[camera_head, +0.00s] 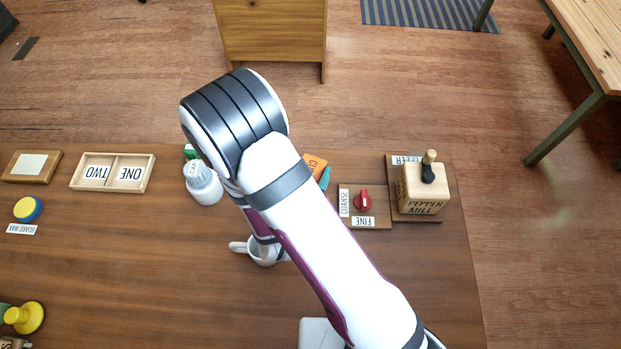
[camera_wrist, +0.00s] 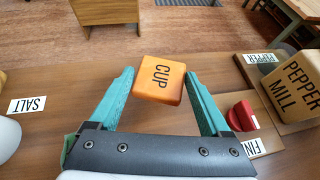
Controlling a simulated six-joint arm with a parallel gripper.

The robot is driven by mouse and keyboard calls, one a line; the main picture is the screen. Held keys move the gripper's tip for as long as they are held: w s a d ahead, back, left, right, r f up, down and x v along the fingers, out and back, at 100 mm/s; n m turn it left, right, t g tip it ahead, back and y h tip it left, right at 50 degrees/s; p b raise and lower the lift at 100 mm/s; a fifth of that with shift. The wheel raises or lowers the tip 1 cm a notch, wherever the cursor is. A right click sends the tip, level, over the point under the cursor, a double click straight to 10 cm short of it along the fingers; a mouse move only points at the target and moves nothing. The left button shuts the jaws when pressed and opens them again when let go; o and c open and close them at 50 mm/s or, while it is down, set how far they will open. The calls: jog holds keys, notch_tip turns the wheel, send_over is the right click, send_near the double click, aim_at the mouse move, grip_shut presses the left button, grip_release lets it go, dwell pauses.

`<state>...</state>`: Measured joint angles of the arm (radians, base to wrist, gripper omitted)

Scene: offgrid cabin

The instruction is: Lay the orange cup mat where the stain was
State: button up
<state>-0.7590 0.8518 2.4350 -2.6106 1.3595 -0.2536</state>
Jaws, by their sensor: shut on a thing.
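The orange cup mat (camera_wrist: 160,79), marked CUP, sits between the two teal fingertips of my gripper (camera_wrist: 159,75) in the wrist view. The gripper is shut on it, a finger against each side. In the head view only part of the mat (camera_head: 315,164) and one teal finger show past my arm, near the table's far edge. I cannot tell how high the mat is above the table. No stain shows in either view, and my arm hides part of the tabletop.
A white mug (camera_head: 262,252) stands partly behind my arm. The red knob (camera_head: 362,201) with COARSE and FINE labels and the pepper mill (camera_head: 421,192) stand to the right. A white jar (camera_head: 203,185) and a two-part tray (camera_head: 112,172) stand left.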

notch_tip(320, 180, down, 5)
jog(key=shift+r, duration=0.15)
